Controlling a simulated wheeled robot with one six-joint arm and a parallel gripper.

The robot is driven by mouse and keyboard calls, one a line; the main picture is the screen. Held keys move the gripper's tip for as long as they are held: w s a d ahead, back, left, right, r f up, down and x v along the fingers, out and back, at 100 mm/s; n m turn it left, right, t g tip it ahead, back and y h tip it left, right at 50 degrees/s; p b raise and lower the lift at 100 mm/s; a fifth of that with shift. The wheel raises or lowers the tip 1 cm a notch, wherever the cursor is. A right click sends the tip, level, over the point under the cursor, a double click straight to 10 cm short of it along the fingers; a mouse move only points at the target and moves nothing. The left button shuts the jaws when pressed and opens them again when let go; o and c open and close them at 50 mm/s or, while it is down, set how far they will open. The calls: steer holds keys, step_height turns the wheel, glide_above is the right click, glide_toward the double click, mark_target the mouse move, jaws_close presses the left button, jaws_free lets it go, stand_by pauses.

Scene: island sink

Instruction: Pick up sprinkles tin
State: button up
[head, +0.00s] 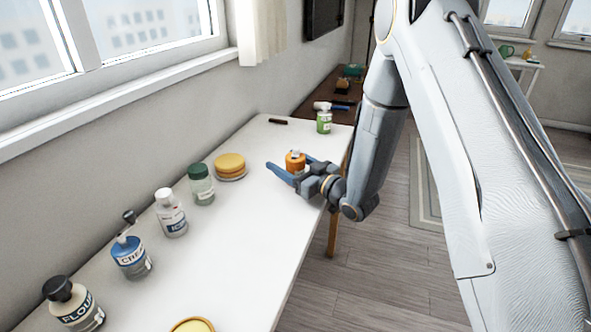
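A small orange tin (294,159) with a dark mark on top stands on the white table near its right edge; its label is too small to read, so I cannot confirm that it is the sprinkles tin. My gripper (289,162) reaches in from the right, low over the table, with its blue fingers spread. The tin stands between the fingers, and a gap shows between the left fingertip and the tin. The tin's lower part is partly hidden by the gripper.
Along the white table (235,255) stand a FLOUR jar (75,305), a blue-labelled jar (131,257), a white bottle (171,213), a green-lidded jar (201,185), a yellow round stack (230,164) and a green bottle (324,122). A yellow round thing (193,325) sits at the front.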

steer(key=c, duration=1.1)
steer(key=shift+c, duration=0.3)
steer(key=shift+r, duration=0.15)
